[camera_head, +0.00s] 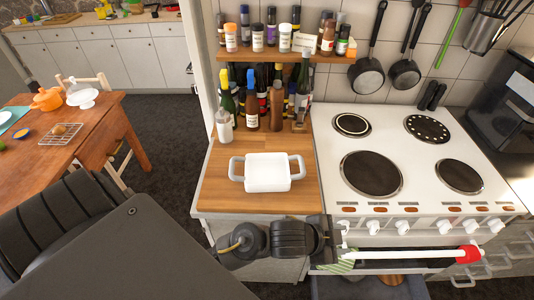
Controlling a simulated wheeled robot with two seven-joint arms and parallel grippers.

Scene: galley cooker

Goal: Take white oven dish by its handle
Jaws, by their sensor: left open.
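The white oven dish (267,174) sits upright on the wooden worktop (220,190) left of the cooker. It is a squarish dish with a grey loop handle on its left side and another on its right side. My left gripper (331,240) is in front of the worktop's front edge, near the left end of the oven's rail. It is open and apart from the dish, to the lower right of it in the picture. Its fingers are small and dark, so their exact gap is hard to see. My right gripper is out of view.
Several bottles (252,110) stand behind the dish, under a spice shelf (285,57). The white cooker (408,160) with bare hotplates is on the right. Its front has knobs and a white rail (410,255) with a red end. The worktop around the dish is clear.

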